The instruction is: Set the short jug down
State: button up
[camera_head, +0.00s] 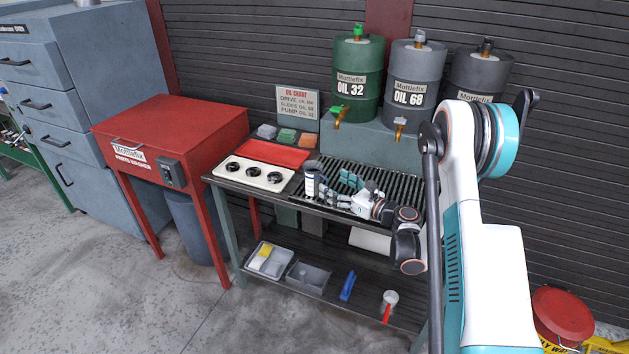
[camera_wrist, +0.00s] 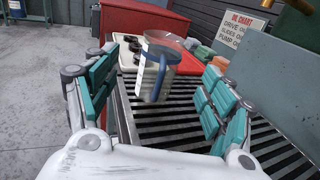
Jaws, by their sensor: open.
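The short jug (camera_wrist: 160,80), grey with a blue handle and a white label strip, stands upright on the slatted black rack (camera_wrist: 165,130), near its left end. It also shows in the head view (camera_head: 311,180). My gripper (camera_wrist: 163,72) has its two teal-padded fingers spread wide, one on each side of the jug in the wrist view. Gaps show between the jug and both fingers. In the head view my gripper (camera_head: 330,190) reaches in from the right, low over the rack (camera_head: 400,178). The jug's far side is hidden.
A white tray with three black knobs (camera_head: 252,174) and a red tray (camera_head: 271,153) lie left of the rack. Oil drums (camera_head: 358,85) stand behind on a grey block. An oil chart sign (camera_head: 297,103) stands at the back. Bins (camera_head: 269,258) sit on the lower shelf.

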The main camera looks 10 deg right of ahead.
aim_at(320, 177)
jog(key=b+x, duration=0.1)
jog(key=x, duration=0.2)
jog(key=b+x, duration=0.1)
jog(key=x, duration=0.2)
jog(key=b+x, duration=0.1)
jog(key=x, duration=0.2)
jog(key=shift+w+f, duration=0.25)
jog(key=shift+w, duration=0.1)
jog(key=shift+c, duration=0.3)
jog(key=c, duration=1.3)
jog(key=shift+r, duration=0.1)
